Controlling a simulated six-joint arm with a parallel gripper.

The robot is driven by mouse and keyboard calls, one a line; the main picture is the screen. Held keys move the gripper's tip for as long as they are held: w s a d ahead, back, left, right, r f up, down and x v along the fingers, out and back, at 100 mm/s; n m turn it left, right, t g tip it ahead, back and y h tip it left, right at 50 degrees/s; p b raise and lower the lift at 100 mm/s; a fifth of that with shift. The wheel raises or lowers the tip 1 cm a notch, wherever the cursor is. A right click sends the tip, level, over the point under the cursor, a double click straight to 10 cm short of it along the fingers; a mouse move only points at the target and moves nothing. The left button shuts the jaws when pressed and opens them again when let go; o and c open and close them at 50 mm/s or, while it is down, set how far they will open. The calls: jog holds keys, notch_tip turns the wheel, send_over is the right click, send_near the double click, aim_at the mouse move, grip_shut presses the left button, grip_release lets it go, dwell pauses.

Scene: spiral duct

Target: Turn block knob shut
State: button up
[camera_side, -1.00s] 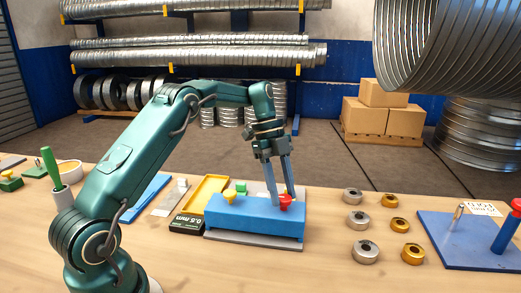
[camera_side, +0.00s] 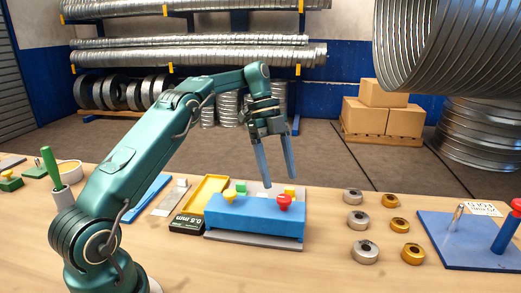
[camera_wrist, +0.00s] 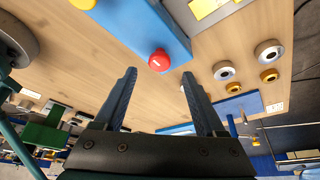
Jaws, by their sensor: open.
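The blue block (camera_side: 250,222) stands on a grey plate on the bench. A red knob (camera_side: 284,201) sits on its top near the right end, and a yellow knob (camera_side: 229,197) sits near the left end. The wrist view shows the red knob (camera_wrist: 159,60) on the blue block (camera_wrist: 165,22), beyond my fingertips. My gripper (camera_side: 279,182) is open and empty, with its fingertips above the block and apart from the red knob. Which knob the task means, and whether it is turned, I cannot tell.
A yellow tray (camera_side: 207,189) and a dark box marked 0.5 mm (camera_side: 187,223) lie left of the block. Several silver and brass rings (camera_side: 364,251) lie to the right.

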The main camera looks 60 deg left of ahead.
jog(key=shift+a+r, duration=0.15)
jog(key=shift+r, duration=0.2)
jog(key=s+d+r+n+t+y, duration=0.1)
jog(key=s+d+r, duration=0.3)
jog(key=d+r, duration=0.15)
jog(key=s+d+r+n+t+y, duration=0.1)
jog(key=s+d+r+t, duration=0.1)
jog(key=s+d+r, duration=0.35)
jog(key=s+a+f+n+t+y, duration=0.1)
jog(key=s+f+n+t+y, duration=0.1)
jog(key=s+f+n, duration=0.7)
jog(key=s+n, duration=0.2)
jog(key=n, duration=0.5)
jog(key=shift+t+y, duration=0.3)
